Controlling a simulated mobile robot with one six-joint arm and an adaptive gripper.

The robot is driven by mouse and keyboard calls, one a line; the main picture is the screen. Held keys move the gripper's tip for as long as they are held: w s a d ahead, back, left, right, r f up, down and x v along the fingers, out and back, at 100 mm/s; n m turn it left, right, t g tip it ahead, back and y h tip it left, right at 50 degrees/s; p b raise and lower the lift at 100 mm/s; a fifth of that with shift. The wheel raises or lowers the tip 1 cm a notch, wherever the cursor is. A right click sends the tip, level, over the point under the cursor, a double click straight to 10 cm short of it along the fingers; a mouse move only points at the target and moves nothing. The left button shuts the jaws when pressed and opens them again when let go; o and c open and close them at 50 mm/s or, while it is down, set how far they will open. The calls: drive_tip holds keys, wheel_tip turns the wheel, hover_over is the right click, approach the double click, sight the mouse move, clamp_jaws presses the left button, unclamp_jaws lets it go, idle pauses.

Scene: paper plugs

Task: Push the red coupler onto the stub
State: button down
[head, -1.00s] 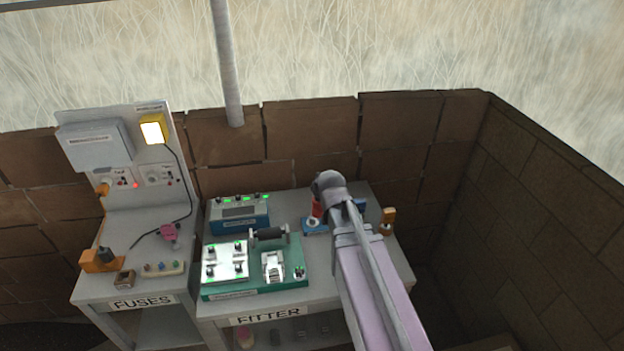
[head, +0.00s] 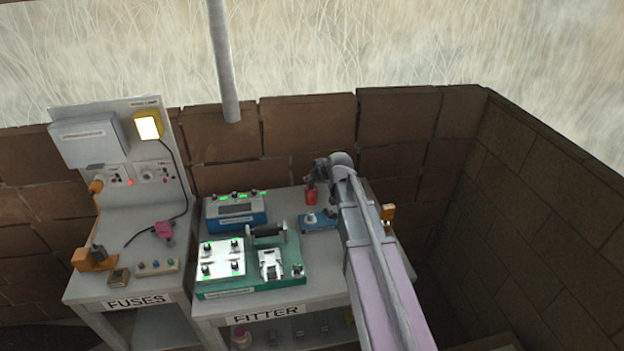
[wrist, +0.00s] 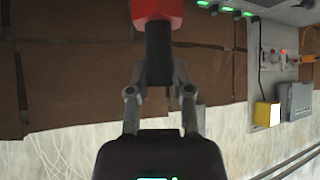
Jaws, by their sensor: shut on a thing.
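The red coupler (head: 311,196) hangs upright from my gripper (head: 313,179) over the back of the FITTER table. The wrist view also shows the red coupler (wrist: 156,10) at the top edge, partly cut off. My gripper (wrist: 158,80) is shut on it; a dark piece sits between the fingers and the red part. A small blue base (head: 322,222) stands on the table below the coupler, with a pale round stub (head: 310,218) at its left end. The coupler appears above and apart from the stub. My arm hides the right part of the base.
A blue meter box (head: 236,210) and a green panel with a black handle (head: 252,285) stand left of the base. An orange-brown block (head: 388,213) is just right of my arm. A brick wall (head: 308,120) rises behind the table.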

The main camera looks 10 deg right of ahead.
sight(315, 187)
drive_tip(key=shift+w+f+n+y, duration=0.25)
drive_tip(key=shift+w+n, duration=0.1)
drive_tip(key=shift+w, duration=0.2)
drive_tip(key=shift+w+f+n+y, duration=0.15)
drive_tip(key=shift+w+n+y, duration=0.15)
drive_tip(key=shift+w, duration=0.2)
drive_tip(key=shift+f+b, duration=0.1)
drive_tip(key=shift+b, duration=0.3)
drive_tip(key=shift+f+b, duration=2.75)
drive_tip(key=shift+f+b, duration=2.15)
drive_tip(key=shift+c, duration=2.2)
unclamp_jaws()
